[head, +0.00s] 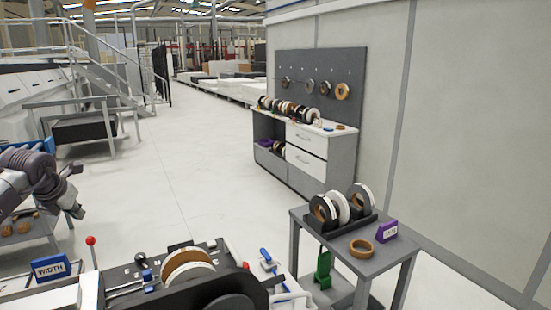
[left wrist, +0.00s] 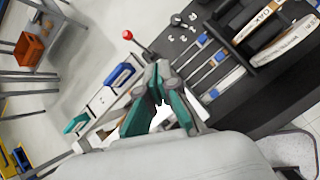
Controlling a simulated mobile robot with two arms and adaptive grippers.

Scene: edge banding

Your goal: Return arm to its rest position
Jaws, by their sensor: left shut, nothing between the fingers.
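My left arm enters the head view from the left, and its gripper (head: 74,196) hangs in the air left of the edge banding machine (head: 205,285). In the left wrist view my left gripper (left wrist: 160,92) shows close up with teal-padded fingers. It is shut and holds nothing. The machine's dark top with edge band rolls shows at the upper right of that view, beyond the fingers. My right gripper is not in view.
A red-knobbed lever (head: 91,241) and a blue WIDTH sign (head: 50,267) stand near the machine's left end. A grey side table (head: 315,238) holds several rolls at the right. A cabinet (head: 290,150) stands behind. The floor (head: 150,170) between is clear.

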